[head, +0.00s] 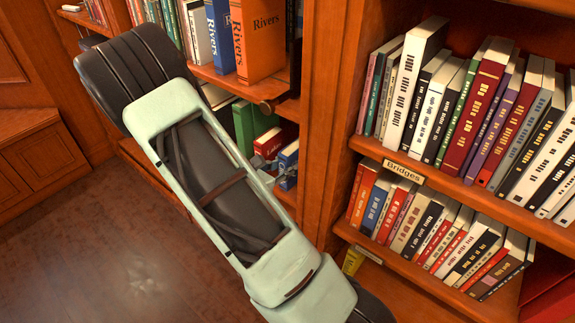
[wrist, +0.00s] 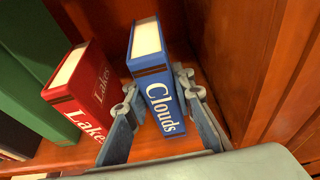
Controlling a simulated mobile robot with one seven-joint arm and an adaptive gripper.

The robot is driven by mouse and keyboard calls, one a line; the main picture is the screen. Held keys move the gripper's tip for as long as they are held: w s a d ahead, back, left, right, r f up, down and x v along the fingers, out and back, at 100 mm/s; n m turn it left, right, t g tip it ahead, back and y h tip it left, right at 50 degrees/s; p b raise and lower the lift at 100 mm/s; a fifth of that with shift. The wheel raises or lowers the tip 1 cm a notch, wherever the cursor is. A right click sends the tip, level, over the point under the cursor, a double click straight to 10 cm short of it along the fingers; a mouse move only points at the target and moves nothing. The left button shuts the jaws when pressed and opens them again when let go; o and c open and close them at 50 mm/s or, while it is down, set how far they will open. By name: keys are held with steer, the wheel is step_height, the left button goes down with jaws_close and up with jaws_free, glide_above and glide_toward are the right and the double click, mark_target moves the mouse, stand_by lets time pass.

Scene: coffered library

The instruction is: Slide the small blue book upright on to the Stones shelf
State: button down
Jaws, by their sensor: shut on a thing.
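The small blue book, titled Clouds (wrist: 150,85), stands upright on a wooden shelf in the wrist view. My gripper (wrist: 157,90) is shut on it, with one finger on each side. In the head view the blue book (head: 289,157) shows in the lower bay beyond my arm, and my gripper (head: 272,168) is partly hidden by the arm. No label reading Stones can be made out in either view.
A red Lakes book (wrist: 80,92) stands left of the blue book, with a gap between, and green books (wrist: 25,75) stand beyond. The bay's side wall (wrist: 232,60) is close on the right. A Bridges label (head: 404,172) marks a packed bookcase at right.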

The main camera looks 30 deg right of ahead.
steer(key=shift+f, duration=0.3)
steer(key=c, duration=1.6)
jaws_free()
steer(key=shift+v, duration=6)
